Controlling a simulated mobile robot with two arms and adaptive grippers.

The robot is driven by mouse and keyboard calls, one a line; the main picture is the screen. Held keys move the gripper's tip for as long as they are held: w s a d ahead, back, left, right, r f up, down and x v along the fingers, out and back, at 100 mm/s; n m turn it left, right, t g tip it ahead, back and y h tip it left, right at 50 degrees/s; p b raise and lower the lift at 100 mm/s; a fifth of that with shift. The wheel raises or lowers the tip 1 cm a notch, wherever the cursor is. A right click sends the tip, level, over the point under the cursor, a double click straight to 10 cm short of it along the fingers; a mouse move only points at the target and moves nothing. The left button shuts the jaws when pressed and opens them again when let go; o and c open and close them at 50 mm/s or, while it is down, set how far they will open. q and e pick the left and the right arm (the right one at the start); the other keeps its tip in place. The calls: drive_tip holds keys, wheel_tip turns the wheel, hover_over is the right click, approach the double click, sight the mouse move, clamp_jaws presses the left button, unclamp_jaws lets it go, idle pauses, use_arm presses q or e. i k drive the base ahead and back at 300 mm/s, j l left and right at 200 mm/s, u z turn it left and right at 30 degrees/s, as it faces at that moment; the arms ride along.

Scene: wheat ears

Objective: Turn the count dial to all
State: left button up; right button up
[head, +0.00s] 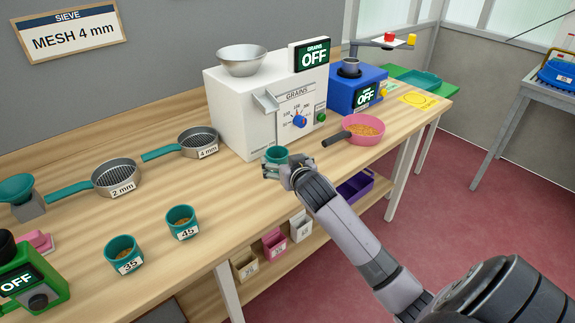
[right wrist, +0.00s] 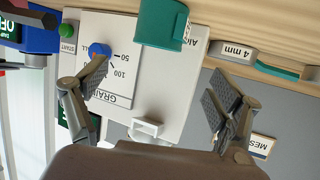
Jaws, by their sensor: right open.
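The count dial (head: 299,121) is a blue knob on the front of the white grain counter (head: 228,108), whose display reads OFF. In the right wrist view the dial (right wrist: 100,52) shows inverted, with marks 50, 100 and part of ALL around it. Where its pointer stands is not clear. My right gripper (head: 284,168) is open, in front of the counter's lower front and below the dial, next to a teal cup (head: 276,154). In the right wrist view its fingers (right wrist: 157,88) are wide apart with nothing between them; one finger overlaps the dial panel. My left gripper is not in view.
A green START button (head: 321,117) sits right of the dial, and a spout (head: 265,101) juts out at upper left. A pink bowl (head: 365,128) with a dark handle stands to the right. Sieves (head: 115,176) and cups (head: 181,222) stand on the bench to the left.

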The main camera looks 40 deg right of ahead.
sight(299, 121)
drive_tip(key=z, duration=1.25)
